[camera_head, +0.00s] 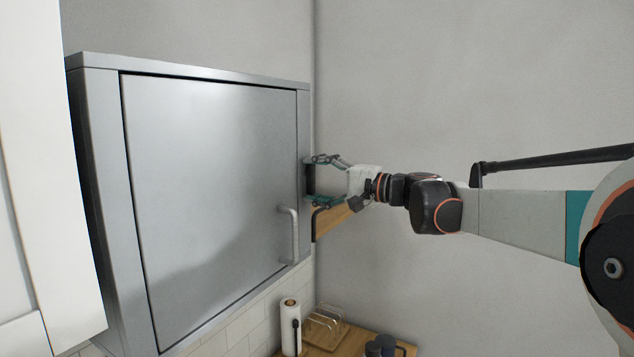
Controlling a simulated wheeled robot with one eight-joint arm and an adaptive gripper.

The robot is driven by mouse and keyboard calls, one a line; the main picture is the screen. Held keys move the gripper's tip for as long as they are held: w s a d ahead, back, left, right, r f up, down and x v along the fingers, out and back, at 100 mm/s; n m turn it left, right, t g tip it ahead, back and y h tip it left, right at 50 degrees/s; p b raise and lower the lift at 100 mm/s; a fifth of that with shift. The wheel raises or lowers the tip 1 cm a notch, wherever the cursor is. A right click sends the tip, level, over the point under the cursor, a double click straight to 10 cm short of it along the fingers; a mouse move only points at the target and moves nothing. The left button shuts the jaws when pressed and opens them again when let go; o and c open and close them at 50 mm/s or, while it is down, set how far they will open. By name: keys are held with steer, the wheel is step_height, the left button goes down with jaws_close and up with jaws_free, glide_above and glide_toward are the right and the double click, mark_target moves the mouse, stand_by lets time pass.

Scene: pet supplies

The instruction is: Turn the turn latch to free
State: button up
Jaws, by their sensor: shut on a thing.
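A grey metal cabinet (92,140) hangs on the wall, and its door (205,190) sits flush in the frame. A dark upright piece, which looks like the turn latch (310,180), is at the cabinet's right edge. My gripper (312,181) reaches in from the right with one finger above and one below this piece, shut on it. The fingers partly hide the latch, and its exact angle is hard to tell. A curved door handle (291,236) is on the lower right of the door, apart from my gripper.
A wooden shelf (332,219) with a dark bracket is just below my gripper. Below the cabinet, a counter (352,349) holds a paper roll (290,325), a wire rack (325,325) and dark cups (385,344). A white cupboard (38,180) stands at left. The wall above my arm is bare.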

stand_by(0.3)
steer(key=o, duration=1)
steer(key=shift+o, duration=0.2)
steer(key=v, duration=1.2)
steer(key=shift+f, duration=0.1)
